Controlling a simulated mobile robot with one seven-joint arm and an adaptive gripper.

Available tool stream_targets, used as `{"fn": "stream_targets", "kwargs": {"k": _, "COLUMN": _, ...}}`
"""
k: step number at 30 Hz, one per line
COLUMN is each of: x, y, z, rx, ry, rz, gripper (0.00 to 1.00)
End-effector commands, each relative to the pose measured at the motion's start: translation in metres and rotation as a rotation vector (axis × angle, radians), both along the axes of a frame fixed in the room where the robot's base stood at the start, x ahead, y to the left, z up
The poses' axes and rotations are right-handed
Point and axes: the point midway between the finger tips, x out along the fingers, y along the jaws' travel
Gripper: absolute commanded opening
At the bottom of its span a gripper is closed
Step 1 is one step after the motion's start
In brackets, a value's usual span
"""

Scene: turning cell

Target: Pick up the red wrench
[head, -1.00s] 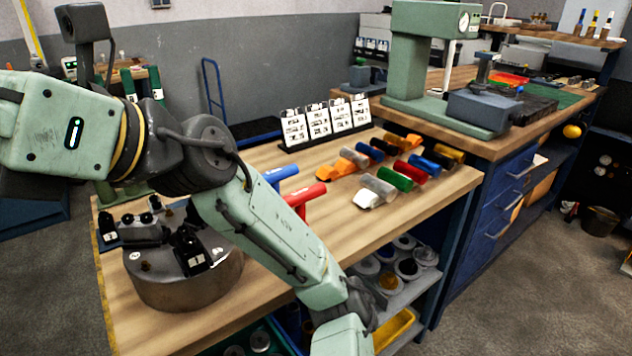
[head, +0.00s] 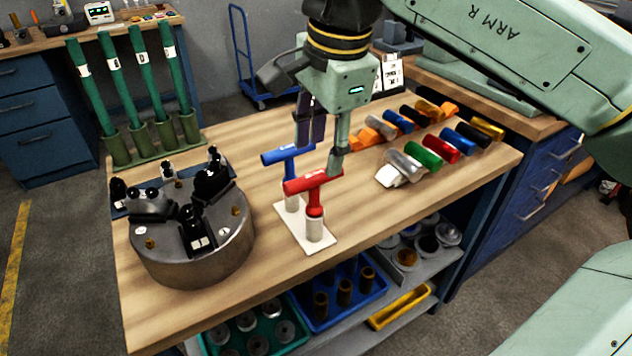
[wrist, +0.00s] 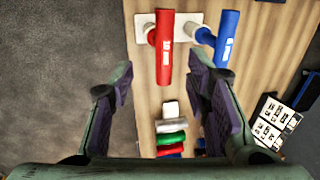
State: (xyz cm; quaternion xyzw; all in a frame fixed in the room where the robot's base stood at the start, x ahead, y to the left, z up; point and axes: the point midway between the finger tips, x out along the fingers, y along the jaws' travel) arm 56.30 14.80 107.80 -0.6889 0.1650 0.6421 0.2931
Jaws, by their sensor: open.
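The red wrench (head: 313,184) is a T-shaped tool standing upright in a white base plate (head: 325,242) on the wooden bench. A similar blue wrench (head: 287,153) stands behind it, a little to the left. My gripper (head: 320,158) is open and empty, just above and behind the red wrench's crossbar, with one finger overlapping the bar's right end in the head view. In the wrist view the red wrench (wrist: 165,50) lies between the two spread fingertips, and the blue wrench (wrist: 227,40) is to its right. Whether a finger touches the red bar cannot be told.
A heavy round chuck (head: 190,250) sits left of the wrenches. Several coloured cylinders (head: 425,154) lie in rows to the right. Green tubes (head: 145,75) stand in a rack at the back left. Bare bench top lies right of the base plate.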

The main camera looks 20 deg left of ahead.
Motion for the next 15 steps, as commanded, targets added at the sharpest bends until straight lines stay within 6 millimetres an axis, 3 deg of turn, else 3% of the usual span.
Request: {"fn": "stream_targets", "kwargs": {"k": 15, "x": 0.012, "y": 0.011, "z": -0.057, "rx": 0.003, "ry": 0.002, "rz": 0.002, "gripper": 0.44}}
